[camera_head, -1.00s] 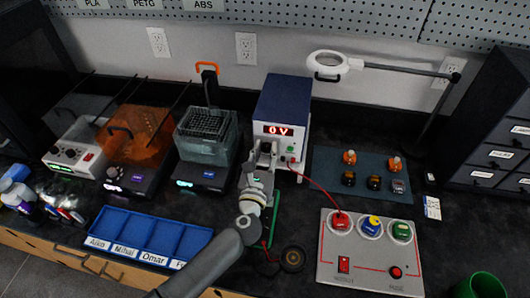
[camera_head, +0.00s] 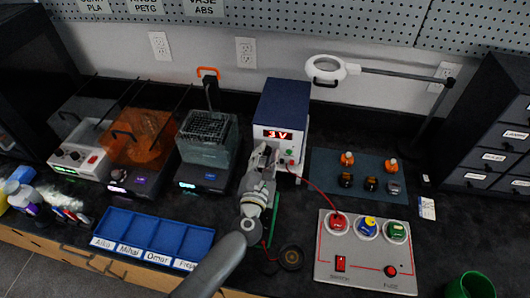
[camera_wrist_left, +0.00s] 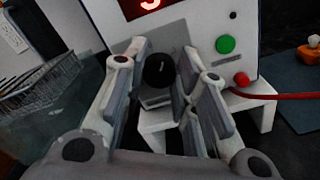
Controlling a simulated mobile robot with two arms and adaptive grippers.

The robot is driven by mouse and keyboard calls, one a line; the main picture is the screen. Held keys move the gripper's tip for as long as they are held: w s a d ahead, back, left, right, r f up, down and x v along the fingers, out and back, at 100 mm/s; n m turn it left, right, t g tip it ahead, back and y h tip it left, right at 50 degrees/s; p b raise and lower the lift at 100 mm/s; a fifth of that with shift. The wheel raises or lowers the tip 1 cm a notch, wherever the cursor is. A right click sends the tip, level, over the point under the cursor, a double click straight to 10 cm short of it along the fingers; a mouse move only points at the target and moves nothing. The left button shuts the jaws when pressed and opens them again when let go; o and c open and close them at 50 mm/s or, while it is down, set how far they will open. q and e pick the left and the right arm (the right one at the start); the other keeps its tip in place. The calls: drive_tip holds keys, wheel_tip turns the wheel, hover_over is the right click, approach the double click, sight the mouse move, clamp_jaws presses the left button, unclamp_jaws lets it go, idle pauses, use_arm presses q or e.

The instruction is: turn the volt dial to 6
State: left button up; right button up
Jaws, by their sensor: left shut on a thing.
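The power supply (camera_head: 281,104) is a blue and white box at the back of the bench, and its red display (camera_head: 278,135) reads 3 V. The black volt dial (camera_wrist_left: 159,70) is on its white front panel, below the display. My left gripper (camera_head: 264,157) is at the panel; in the left wrist view its two fingers (camera_wrist_left: 160,75) are on either side of the dial, shut on it. The dial is hidden behind the gripper in the head view. My right gripper is not in view.
A red lead (camera_head: 314,186) runs from the supply to a grey switch board (camera_head: 366,279) at the right. A blue tray (camera_head: 150,233) lies front left. A clear-walled machine (camera_head: 206,150) stands close left of the supply. A lamp (camera_head: 327,69) arches behind.

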use_arm(q)
drive_tip(key=m+p, duration=0.1)
drive_tip(key=m, duration=0.2)
drive_tip(key=shift+m, duration=0.4)
drive_tip(key=m+p, duration=0.1)
drive_tip(key=m, duration=0.2)
drive_tip(key=shift+m, duration=0.3)
drive_tip(key=m+p, duration=0.1)
drive_tip(key=m, duration=0.3)
drive_tip(key=shift+d+f+m+p, duration=0.1)
drive_tip(key=shift+m+p, duration=0.2)
drive_tip(key=m, duration=0.3)
drive_tip(key=shift+f+p, duration=0.1)
drive_tip(key=shift+p, duration=0.25)
drive_tip(key=shift+m, duration=0.4)
drive_tip(key=o, duration=1)
